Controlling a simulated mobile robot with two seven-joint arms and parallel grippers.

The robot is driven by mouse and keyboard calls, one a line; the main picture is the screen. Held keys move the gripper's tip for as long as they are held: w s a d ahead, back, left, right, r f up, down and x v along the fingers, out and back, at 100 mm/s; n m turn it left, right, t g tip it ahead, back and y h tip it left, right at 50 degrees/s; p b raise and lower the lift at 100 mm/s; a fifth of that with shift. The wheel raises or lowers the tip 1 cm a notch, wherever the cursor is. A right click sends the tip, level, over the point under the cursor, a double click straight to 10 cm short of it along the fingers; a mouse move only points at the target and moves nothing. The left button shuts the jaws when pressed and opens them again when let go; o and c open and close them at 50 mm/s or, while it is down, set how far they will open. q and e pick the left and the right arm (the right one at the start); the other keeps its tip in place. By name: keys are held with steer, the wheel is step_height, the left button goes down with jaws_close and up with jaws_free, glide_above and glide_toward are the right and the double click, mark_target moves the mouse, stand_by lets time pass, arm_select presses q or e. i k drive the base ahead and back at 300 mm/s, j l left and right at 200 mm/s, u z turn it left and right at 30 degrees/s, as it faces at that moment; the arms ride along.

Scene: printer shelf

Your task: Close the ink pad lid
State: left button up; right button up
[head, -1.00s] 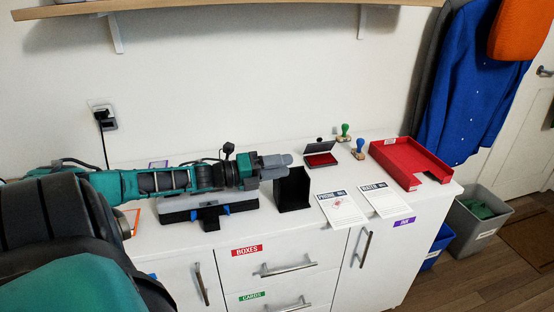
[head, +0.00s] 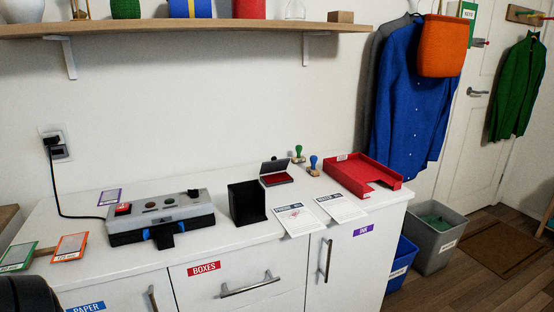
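The ink pad (head: 277,179) sits on the white cabinet top, toward the back, with its red pad showing. Its dark lid (head: 274,166) stands raised at the back edge, tilted up from the pad, so the ink pad is open. Neither of my grippers is in view. Only a dark piece of my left arm shows at the lower left corner, far from the ink pad.
Two stamps, green-handled (head: 298,153) and blue-handled (head: 313,165), stand right of the ink pad. A black holder (head: 246,203) is at its left front, two printed cards (head: 296,219) in front, a red tray (head: 363,176) at right. A grey device (head: 160,215) stands left.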

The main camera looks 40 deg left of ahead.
mark_target(275, 165)
steer(key=i+l+u, duration=0.1)
steer(key=i, duration=0.45)
steer(key=i+l, duration=0.25)
steer(key=i, duration=0.3)
steer(key=u, duration=1.4)
steer(key=i+l, duration=0.05)
